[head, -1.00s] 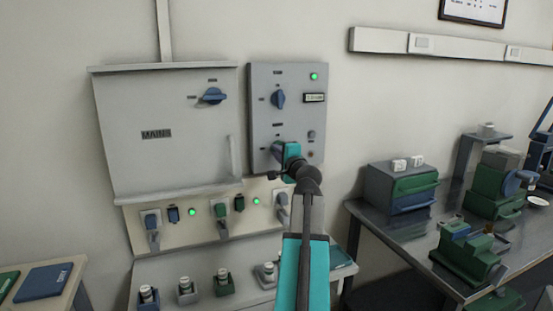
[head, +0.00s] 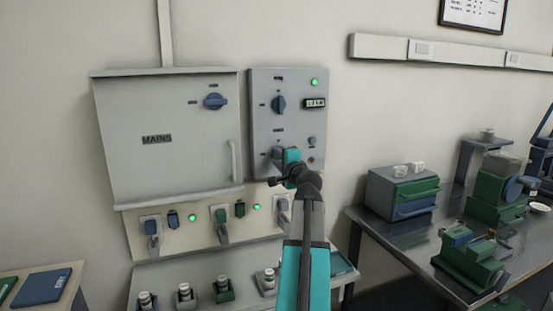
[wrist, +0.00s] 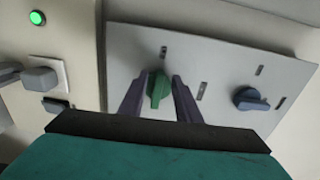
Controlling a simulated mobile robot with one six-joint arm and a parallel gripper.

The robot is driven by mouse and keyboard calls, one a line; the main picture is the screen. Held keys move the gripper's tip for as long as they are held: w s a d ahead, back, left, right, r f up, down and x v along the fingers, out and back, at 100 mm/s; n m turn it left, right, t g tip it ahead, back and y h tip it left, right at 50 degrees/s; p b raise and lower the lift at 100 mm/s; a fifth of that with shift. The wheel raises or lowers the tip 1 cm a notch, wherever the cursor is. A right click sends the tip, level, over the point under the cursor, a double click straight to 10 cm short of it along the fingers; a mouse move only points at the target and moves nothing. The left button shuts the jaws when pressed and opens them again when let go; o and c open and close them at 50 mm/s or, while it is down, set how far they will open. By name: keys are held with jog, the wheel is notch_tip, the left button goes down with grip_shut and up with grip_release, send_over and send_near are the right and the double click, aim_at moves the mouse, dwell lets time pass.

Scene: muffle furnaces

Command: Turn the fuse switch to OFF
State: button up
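A green rotary knob (wrist: 158,92) sits on a pale grey panel in the wrist view. My gripper (wrist: 158,81) has its two dark fingers on either side of this knob, with narrow gaps visible beside it. In the head view my gripper (head: 279,155) is at the lower part of the grey control panel (head: 262,132) and hides the green knob. A blue rotary knob (head: 279,104) is higher on that panel; it also shows in the wrist view (wrist: 250,98). The labels are too small to read, so I cannot tell which knob is named fuse.
The MAINS box (head: 180,170) with its own blue knob (head: 215,101) stands left of the panel. Below are plugged sockets (head: 151,227) and green lamps. A metal bench (head: 390,232) with green and blue equipment is at the right. A green lamp (head: 315,82) glows on the panel.

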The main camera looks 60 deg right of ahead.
jog(key=shift+s+a, duration=0.1)
jog(key=shift+s, duration=0.05)
jog(key=b+v, duration=0.2)
jog(key=v, duration=1.1)
jog(key=shift+a, duration=0.2)
jog(key=shift+s, duration=0.15)
dwell(0.7)
